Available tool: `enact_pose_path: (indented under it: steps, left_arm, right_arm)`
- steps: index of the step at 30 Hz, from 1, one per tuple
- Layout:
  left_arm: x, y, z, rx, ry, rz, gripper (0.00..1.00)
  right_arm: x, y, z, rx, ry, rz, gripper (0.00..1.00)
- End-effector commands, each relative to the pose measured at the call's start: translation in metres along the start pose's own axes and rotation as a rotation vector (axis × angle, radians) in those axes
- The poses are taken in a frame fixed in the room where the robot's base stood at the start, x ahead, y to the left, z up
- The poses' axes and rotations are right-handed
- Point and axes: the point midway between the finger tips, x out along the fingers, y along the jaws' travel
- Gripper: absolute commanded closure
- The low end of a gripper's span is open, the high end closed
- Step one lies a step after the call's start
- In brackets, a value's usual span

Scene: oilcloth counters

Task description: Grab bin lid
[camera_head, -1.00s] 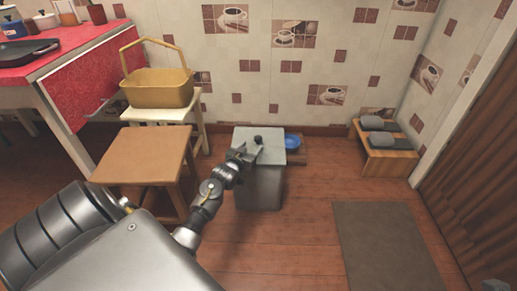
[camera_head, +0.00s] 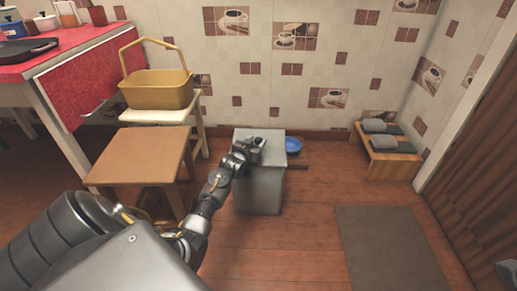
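The grey bin (camera_head: 262,192) stands on the floor in the middle of the picture, upright. Its flat grey lid (camera_head: 272,157) lies on top, with a small dark knob (camera_head: 260,140) near its middle. My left gripper (camera_head: 251,147) is at the top of the lid, right beside the knob. The fingers are small and dark here, and I cannot tell whether they are open or shut, or whether they touch the knob. The gripper hides the left part of the lid. My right gripper is not clearly in view.
A brown stool (camera_head: 148,158) stands left of the bin, and a yellow basket (camera_head: 158,90) sits on a white stool behind it. A blue bowl (camera_head: 293,146) is behind the bin.

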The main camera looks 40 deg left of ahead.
Motion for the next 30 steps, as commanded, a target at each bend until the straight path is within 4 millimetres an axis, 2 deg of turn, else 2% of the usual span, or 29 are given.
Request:
enact_pose_path:
  steps: [1, 9, 16, 20, 26, 30]
  left_arm:
    - [0.000, 0.000, 0.000, 0.000, 0.000, 0.000, 0.62]
    - [0.000, 0.000, -0.001, 0.000, 0.002, 0.000, 0.95]
    - [0.000, 0.000, -0.002, 0.000, 0.002, 0.000, 0.95]
    - [-0.001, 0.000, -0.009, 0.000, 0.002, 0.000, 0.95]
    - [-0.005, 0.000, -0.037, 0.001, 0.003, 0.000, 0.95]
    - [-0.033, 0.001, -0.063, 0.002, 0.003, 0.001, 0.95]
  right_arm:
    - [0.000, 0.000, 0.000, 0.000, 0.000, 0.000, 0.64]
    - [0.000, 0.000, 0.000, -0.001, 0.000, 0.000, 0.64]
    - [0.001, 0.000, 0.000, -0.001, 0.000, 0.000, 0.64]
    - [0.006, 0.002, -0.001, -0.005, 0.005, 0.002, 0.64]
    - [-0.004, 0.013, 0.001, -0.040, -0.077, 0.031, 0.64]
    - [-0.008, 0.018, -0.002, -0.053, -0.137, 0.054, 0.64]
